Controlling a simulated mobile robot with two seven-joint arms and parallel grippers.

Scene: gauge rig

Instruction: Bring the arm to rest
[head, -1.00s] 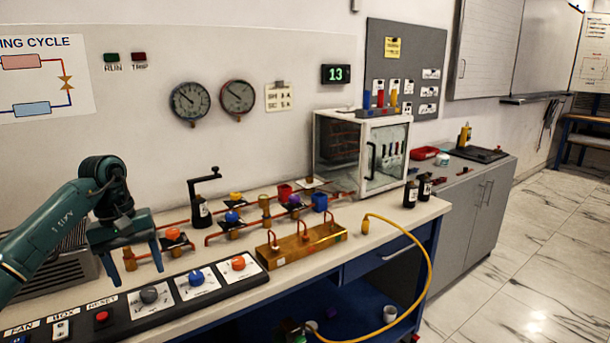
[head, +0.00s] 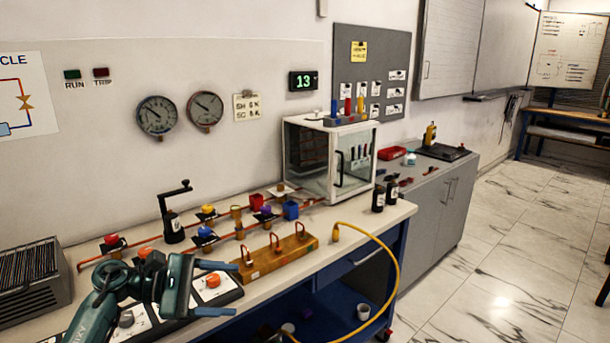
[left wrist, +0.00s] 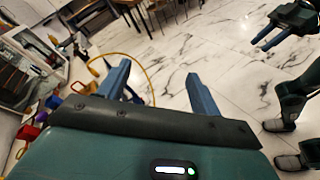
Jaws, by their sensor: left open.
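My left gripper (head: 222,288) is in the lower left of the head view, above the front control panel with its knobs. Its two fingers point right and stand apart, with nothing between them. In the left wrist view the same open fingers (left wrist: 156,72) point out over the marble floor. My right gripper (left wrist: 268,38) shows at the upper right of the left wrist view, off the bench. Its fingers are small there, and I cannot tell how far apart they are.
The bench holds a brass manifold (head: 275,258), a crank valve (head: 173,228), a glass-fronted box (head: 332,158) and dark bottles (head: 385,195). A yellow hose (head: 397,275) hangs over the bench front. A grey finned unit (head: 35,282) stands at left. The floor (head: 470,270) at right is clear.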

